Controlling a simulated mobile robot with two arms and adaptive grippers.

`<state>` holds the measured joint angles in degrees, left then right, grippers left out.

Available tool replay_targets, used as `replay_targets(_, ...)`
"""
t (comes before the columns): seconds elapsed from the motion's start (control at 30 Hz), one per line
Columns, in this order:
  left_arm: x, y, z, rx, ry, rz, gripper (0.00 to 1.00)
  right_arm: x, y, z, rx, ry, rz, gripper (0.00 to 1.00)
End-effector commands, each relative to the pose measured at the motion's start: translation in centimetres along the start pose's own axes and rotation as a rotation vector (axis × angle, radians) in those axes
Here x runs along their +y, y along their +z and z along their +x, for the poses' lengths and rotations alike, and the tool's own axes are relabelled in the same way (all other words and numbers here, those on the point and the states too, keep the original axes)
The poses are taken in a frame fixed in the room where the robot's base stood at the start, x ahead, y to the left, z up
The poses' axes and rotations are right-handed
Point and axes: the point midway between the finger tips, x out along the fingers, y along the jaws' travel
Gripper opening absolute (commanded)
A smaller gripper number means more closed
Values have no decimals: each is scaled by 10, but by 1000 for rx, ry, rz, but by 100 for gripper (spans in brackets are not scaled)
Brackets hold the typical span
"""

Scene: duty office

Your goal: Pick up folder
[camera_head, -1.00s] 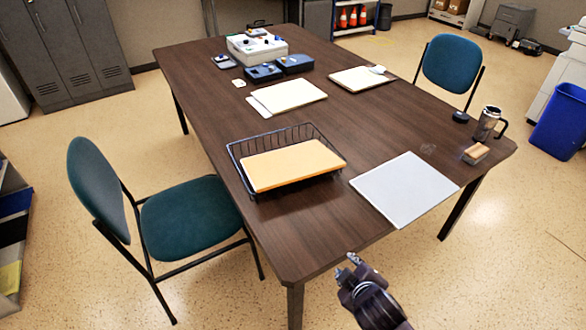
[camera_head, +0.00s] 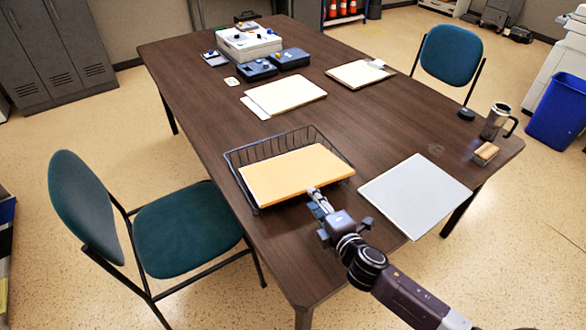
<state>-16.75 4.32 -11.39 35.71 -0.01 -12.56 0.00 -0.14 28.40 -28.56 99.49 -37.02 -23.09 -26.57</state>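An orange-yellow folder (camera_head: 290,174) lies in a black wire tray (camera_head: 238,156) near the front of the dark wooden table. My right gripper (camera_head: 314,193) comes in from the lower right, and its fingertips are at the folder's near edge, over the tray's front side. The fingers look close together, but they are small and seen from behind, so whether they are open, shut or touching the folder cannot be told. My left gripper is not in view.
A light grey board or folder (camera_head: 415,194) lies right of my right gripper. A steel mug (camera_head: 495,121) and a wooden block (camera_head: 485,153) stand at the table's right edge. Pale folders (camera_head: 290,95) lie farther back. A green chair (camera_head: 185,230) stands at the left.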

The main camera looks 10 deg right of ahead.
Motion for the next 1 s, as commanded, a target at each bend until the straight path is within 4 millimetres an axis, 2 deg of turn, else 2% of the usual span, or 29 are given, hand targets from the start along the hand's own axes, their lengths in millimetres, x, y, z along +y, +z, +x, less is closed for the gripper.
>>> replay_targets(0.3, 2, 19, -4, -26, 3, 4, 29, -1, -1, 31, -1, 1, 4, 29)
replay_targets(0.6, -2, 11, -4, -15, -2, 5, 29, -5, -1, 63, -1, 0, 4, 29)
replay_targets(0.87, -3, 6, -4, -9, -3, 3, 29, -6, 0, 65, -1, -1, 4, 29)
replay_targets(1.0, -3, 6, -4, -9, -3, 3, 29, -6, 0, 65, -2, 0, 4, 17)
